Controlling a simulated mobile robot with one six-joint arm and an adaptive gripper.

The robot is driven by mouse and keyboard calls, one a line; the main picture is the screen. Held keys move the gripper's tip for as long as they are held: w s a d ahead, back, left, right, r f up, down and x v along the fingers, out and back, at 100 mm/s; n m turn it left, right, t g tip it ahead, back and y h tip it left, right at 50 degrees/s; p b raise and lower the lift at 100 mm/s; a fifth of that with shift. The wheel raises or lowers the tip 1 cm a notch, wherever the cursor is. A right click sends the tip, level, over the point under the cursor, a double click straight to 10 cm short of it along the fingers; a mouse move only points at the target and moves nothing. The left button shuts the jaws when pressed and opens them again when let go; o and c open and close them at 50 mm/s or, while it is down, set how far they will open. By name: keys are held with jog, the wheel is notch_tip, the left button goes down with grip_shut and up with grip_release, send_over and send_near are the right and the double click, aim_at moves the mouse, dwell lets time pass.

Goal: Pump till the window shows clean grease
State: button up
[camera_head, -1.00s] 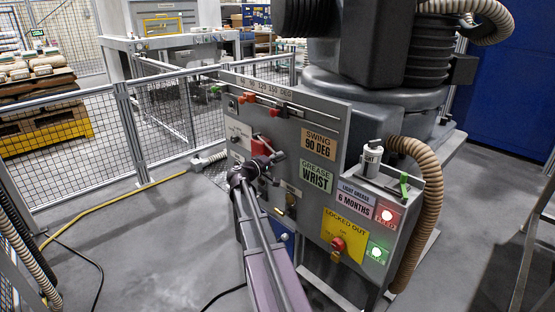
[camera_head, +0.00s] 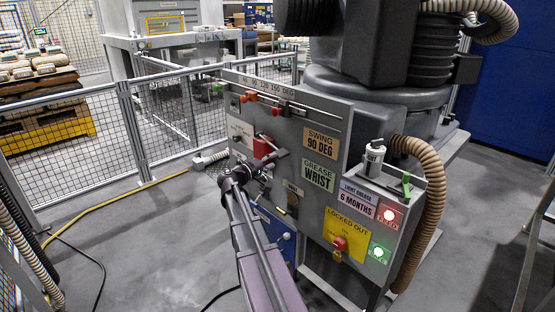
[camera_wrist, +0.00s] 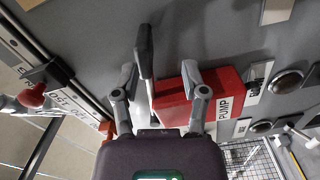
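The red pump block (camera_wrist: 205,98), marked PUMP, is fixed to the grey panel. It also shows in the head view (camera_head: 263,147), partly behind my arm. A dark pump lever (camera_wrist: 145,52) stands beside the block, between my fingers. My gripper (camera_wrist: 160,78) is open, with one finger left of the lever and the other over the red block. A gap shows on the right side of the lever; contact on the left cannot be told. Round dark fittings (camera_wrist: 287,80) sit right of the block; which one is the window, and any grease colour, cannot be told.
The panel carries a GREASE WRIST label (camera_head: 318,175), a yellow LOCKED OUT plate (camera_head: 345,228) with a red knob, and red and green lamps. A white grease cartridge (camera_head: 374,158) stands on the ledge. A slide rail (camera_wrist: 45,60) with red markers lies left of the pump. Mesh fencing stands left.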

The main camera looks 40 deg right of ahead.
jog(key=a, duration=0.7)
jog(key=shift+s+a, duration=0.2)
dwell(0.4)
jog(key=s+a+f+y, duration=0.4)
jog(key=a+f+y, duration=0.1)
jog(key=a+f, duration=0.25)
jog(key=s+a+f+y, duration=0.3)
jog(key=a+f+y, duration=0.25)
jog(key=a, duration=0.35)
jog(key=s+a+f+n+g+y+p, duration=0.15)
jog(key=s+a+y, duration=0.25)
jog(key=a, duration=0.5)
jog(key=s+a+f+n+t+y, duration=0.1)
jog(key=s+a+f+y, duration=0.3)
jog(key=a, duration=0.6)
notch_tip(320, 180, up, 32)
jog(key=p, duration=3)
jog(key=shift+s+d+f, duration=0.15)
jog(key=shift+s+f, duration=0.05)
jog(key=shift+f+g+h, duration=0.1)
jog(key=shift+g+h, duration=0.15)
